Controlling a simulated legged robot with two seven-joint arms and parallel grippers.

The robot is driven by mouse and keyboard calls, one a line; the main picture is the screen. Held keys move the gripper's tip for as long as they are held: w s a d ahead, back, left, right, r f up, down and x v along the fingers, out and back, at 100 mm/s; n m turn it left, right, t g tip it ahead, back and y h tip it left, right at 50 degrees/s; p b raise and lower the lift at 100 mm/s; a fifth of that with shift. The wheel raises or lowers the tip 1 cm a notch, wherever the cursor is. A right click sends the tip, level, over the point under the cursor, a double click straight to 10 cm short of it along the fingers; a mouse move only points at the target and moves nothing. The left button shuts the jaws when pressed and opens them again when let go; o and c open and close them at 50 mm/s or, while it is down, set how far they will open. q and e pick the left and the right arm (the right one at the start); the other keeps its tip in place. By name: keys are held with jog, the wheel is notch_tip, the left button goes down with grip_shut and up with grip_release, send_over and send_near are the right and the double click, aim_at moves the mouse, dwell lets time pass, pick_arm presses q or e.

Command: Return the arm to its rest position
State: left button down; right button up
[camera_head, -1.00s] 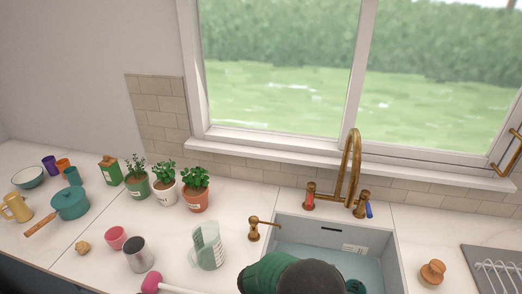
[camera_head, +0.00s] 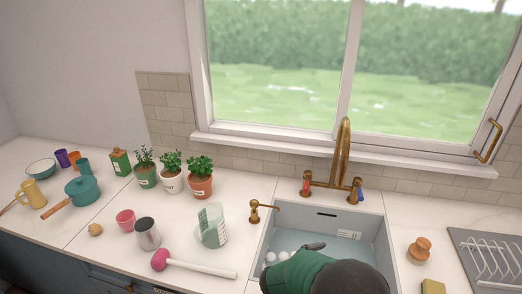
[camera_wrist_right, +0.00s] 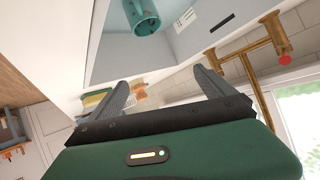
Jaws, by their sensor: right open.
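My right arm, green with a dark rounded part, reaches over the sink (camera_head: 375,225) from the bottom edge of the head view. Its right gripper (camera_head: 315,246) is at the sink's near left part, and one dark finger shows there. In the right wrist view the two dark fingers of the gripper (camera_wrist_right: 163,92) stand wide apart with nothing between them. A teal cup (camera_wrist_right: 143,17) lies in the sink beyond the fingers, apart from them. My left gripper is in neither view.
A brass faucet (camera_head: 343,165) stands behind the sink, with a soap dispenser (camera_head: 254,211) at left. A glass jug (camera_head: 213,225), a pink-headed mallet (camera_head: 195,266) and a metal cup (camera_head: 148,234) stand or lie left. A dish rack (camera_head: 490,255) and wooden-topped brush (camera_head: 419,250) are right.

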jog(key=s+a+n+y+b, duration=0.1)
jog(key=n+y, duration=0.2)
jog(key=s+a+n+y+b, duration=0.1)
jog(key=a+n+y, duration=0.1)
jog(key=y, duration=0.1)
jog(key=s+a+n+t+y, duration=0.1)
jog(key=s+a+n+y, duration=0.1)
jog(key=n+y, duration=0.1)
jog(key=shift+s+f+n+y+b, duration=0.1)
jog(key=shift+f+n+y+b, duration=0.2)
jog(key=shift+y+b, duration=0.1)
jog(key=s, duration=0.2)
jog(key=s+f+n+g, duration=0.1)
jog(key=s, duration=0.1)
jog(key=s+f+n+g, duration=0.1)
jog(key=s, duration=0.1)
jog(key=shift+s+d+y+b, duration=0.3)
jog(key=shift+s+y, duration=0.1)
jog(key=s+d+f+n+g, duration=0.2)
jog(key=s+d+g, duration=0.1)
jog(key=s, duration=0.7)
jog(key=shift+s, duration=0.2)
jog(key=shift+w+f, duration=0.1)
jog(key=shift+w, duration=0.05)
